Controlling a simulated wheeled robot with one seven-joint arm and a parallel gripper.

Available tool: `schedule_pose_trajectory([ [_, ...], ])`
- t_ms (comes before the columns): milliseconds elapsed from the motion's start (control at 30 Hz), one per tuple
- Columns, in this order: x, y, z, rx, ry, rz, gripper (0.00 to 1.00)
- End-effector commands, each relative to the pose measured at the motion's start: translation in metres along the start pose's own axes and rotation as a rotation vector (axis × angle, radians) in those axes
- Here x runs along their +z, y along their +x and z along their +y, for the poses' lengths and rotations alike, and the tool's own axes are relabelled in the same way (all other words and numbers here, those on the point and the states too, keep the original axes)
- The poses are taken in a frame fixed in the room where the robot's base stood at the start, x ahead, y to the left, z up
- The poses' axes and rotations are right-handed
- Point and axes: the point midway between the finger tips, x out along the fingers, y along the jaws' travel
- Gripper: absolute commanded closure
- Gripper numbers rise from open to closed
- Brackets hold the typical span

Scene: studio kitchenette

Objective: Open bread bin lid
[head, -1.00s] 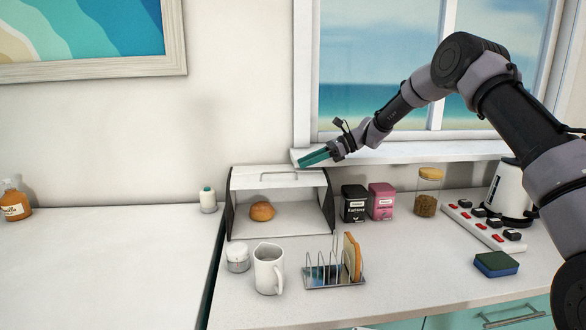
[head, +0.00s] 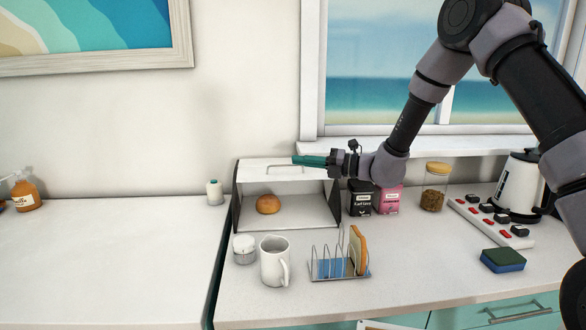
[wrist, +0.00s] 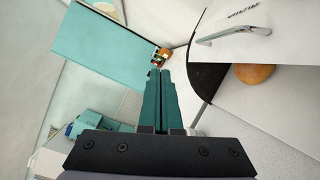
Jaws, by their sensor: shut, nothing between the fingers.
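The bread bin (head: 240,208) stands against the wall, with dark sides and a white lid (head: 250,170). The lid is up and the front is open, showing a bread roll (head: 267,204) inside. The lid has a metal handle (head: 283,169); it also shows in the wrist view (wrist: 232,26). My gripper (head: 296,160) is at the upper right of the bin, its teal fingers pointing left near the handle. In the wrist view the fingers (wrist: 160,74) are together and empty, with lid and handle to their right, apart from them.
A white mug (head: 273,264), a lidded jar (head: 244,250) and a toast rack (head: 328,267) with toast stand before the bin. Black (head: 360,198) and pink (head: 389,200) tins are right of it. A glass jar (head: 434,190) and kettle (head: 518,190) stand farther right.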

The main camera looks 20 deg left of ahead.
Motion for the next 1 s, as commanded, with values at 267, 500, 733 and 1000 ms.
schedule_pose_trajectory([
  [267,-0.034,-0.052,-0.016,-0.135,0.481,-0.322,1.0],
  [500,-0.033,-0.046,-0.022,-0.148,0.53,-0.363,1.0],
  [733,-0.02,-0.003,-0.033,-0.147,0.526,-0.36,1.0],
  [1000,0.003,0.039,-0.049,-0.148,0.525,-0.363,1.0],
])
